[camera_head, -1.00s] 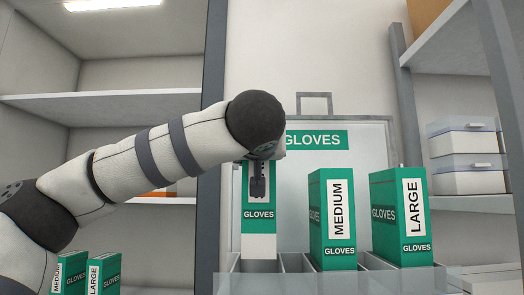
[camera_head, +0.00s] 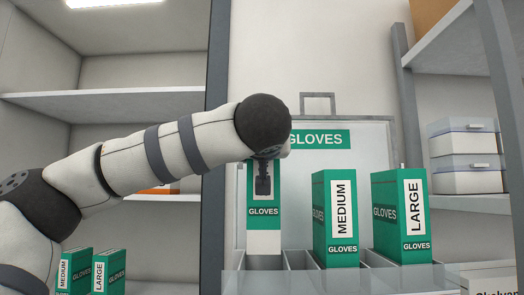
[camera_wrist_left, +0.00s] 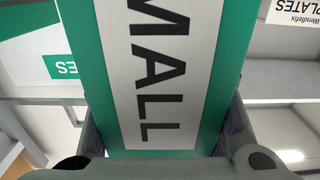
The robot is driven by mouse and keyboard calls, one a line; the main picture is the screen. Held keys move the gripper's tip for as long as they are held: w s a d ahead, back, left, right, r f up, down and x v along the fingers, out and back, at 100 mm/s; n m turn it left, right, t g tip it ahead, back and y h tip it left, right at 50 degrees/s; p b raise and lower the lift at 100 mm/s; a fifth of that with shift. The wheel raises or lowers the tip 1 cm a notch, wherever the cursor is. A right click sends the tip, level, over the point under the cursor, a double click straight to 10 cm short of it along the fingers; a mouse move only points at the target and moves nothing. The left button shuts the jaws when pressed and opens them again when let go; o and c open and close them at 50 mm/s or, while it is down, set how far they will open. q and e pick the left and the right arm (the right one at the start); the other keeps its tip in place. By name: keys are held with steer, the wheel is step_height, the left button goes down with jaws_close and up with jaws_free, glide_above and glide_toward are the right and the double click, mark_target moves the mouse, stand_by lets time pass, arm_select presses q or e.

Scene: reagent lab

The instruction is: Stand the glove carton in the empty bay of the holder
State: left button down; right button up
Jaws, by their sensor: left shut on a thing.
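The glove carton (camera_head: 264,222) is green and white and stands roughly upright over the leftmost bay of the holder (camera_head: 330,284). Its lower end is white, and the bay shows grey below it. I cannot tell whether the lower end is inside the bay. My left gripper (camera_head: 263,183) is shut on the carton's upper part, partly hidden behind my wrist. In the left wrist view the carton (camera_wrist_left: 165,75) reads "MALL", between the two fingers (camera_wrist_left: 160,135). My right gripper is not in view.
A MEDIUM carton (camera_head: 336,220) and a LARGE carton (camera_head: 401,217) stand in the holder to the right. A GLOVES sign (camera_head: 318,139) is on the panel behind. Two more cartons, MEDIUM (camera_head: 75,272) and LARGE (camera_head: 109,272), stand at lower left. Lidded boxes (camera_head: 467,155) sit on the right shelf.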

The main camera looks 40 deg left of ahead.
arm_select(q)
steer(key=shift+f, duration=0.5)
stand_by(0.8)
steer(key=shift+f, duration=1.3)
steer(key=shift+f, duration=1.25)
steer(key=c, duration=0.6)
jaws_free()
steer(key=shift+c, duration=0.2)
